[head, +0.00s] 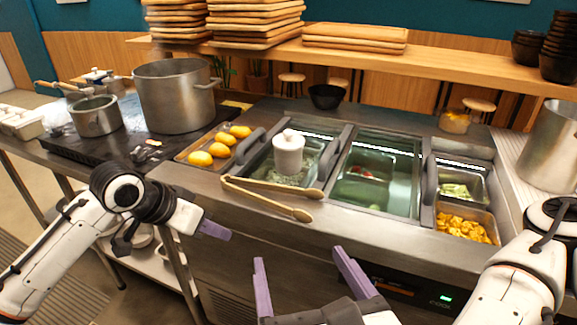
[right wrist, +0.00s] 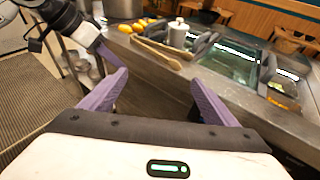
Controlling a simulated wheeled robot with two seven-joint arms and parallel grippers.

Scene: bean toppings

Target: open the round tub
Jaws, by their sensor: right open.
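The round tub (head: 288,158) is a white cylinder with a knobbed lid (head: 289,138) on top. It stands upright in the left well of the steel counter, and the lid appears seated on it. The tub also shows in the right wrist view (right wrist: 177,38). My right gripper (head: 307,266) is open and empty in front of the counter, below and apart from the tub. Its two purple fingers (right wrist: 158,82) are spread in the right wrist view. My left gripper (head: 214,230) is in front of the counter's left part, apart from the tub; its finger gap is not clear.
Wooden tongs (head: 272,197) lie on the counter's front edge before the tub. A tray of lemons (head: 200,158) is to the left. Raised well lids (head: 327,152) flank the tub. A large pot (head: 174,98) stands at the back left.

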